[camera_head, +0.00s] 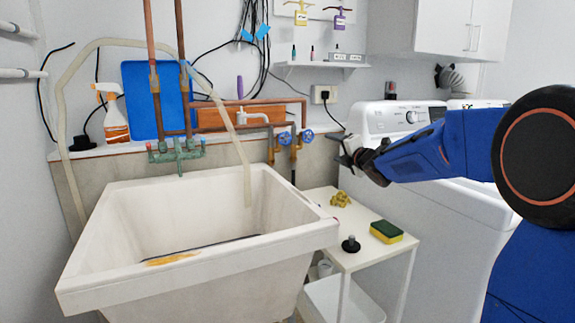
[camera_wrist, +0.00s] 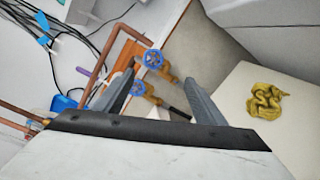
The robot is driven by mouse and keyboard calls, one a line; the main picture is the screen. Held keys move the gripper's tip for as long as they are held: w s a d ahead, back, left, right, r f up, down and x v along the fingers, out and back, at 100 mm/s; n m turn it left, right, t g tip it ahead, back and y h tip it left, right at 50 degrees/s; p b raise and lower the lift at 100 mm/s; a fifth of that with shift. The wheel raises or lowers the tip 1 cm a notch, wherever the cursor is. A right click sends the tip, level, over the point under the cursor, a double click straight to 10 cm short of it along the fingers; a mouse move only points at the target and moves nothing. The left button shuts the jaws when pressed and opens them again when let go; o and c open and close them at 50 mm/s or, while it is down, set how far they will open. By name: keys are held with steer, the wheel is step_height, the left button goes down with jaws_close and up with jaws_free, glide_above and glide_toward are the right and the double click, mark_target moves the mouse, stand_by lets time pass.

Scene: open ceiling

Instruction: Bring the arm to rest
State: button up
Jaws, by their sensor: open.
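My blue arm reaches in from the right in the head view. My gripper (camera_head: 346,153) is at its left end, above the small white side table (camera_head: 378,258) and beside the washing machine. In the wrist view my gripper (camera_wrist: 165,98) has its two grey fingers spread wide. Nothing is between the fingertips. Behind them are the blue-handled valves (camera_wrist: 153,59), which look apart from the fingers.
A white utility sink (camera_head: 85,262) stands to the left. The side table holds a yellow knotted object (camera_head: 340,199), a black knob-like object (camera_head: 351,244) and a sponge (camera_head: 386,232). Washing machines (camera_head: 395,118) stand behind my arm. Pipes and a faucet (camera_head: 176,151) line the wall.

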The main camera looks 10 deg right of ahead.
steer(key=s+d+f+m+g+h, duration=0.25)
steer(key=s+m, duration=0.45)
steer(key=s, duration=0.4)
steer(key=s+d+f+m+g+h, duration=0.2)
steer(key=s+d+f+m+h, duration=0.15)
steer(key=s+m, duration=0.55)
steer(key=s+a+f+m+g, duration=0.1)
steer(key=s+f, duration=0.4)
steer(key=s, duration=0.6)
steer(key=s+a+f+m+g+y, duration=0.1)
steer(key=s+f+m+g, duration=0.3)
steer(key=s, duration=0.8)
steer(key=s+a+f+m+g, duration=0.2)
steer(key=s+a+f+m, duration=0.1)
steer(key=s+f, duration=0.5)
steer(key=s+m, duration=0.1)
steer(key=s, duration=0.2)
steer(key=shift+s+f+m+y, duration=0.2)
steer(key=shift+s+m+y, duration=0.1)
steer(key=shift+y, duration=0.1)
steer(key=shift+a+g, duration=0.1)
steer(key=shift+g, duration=0.15)
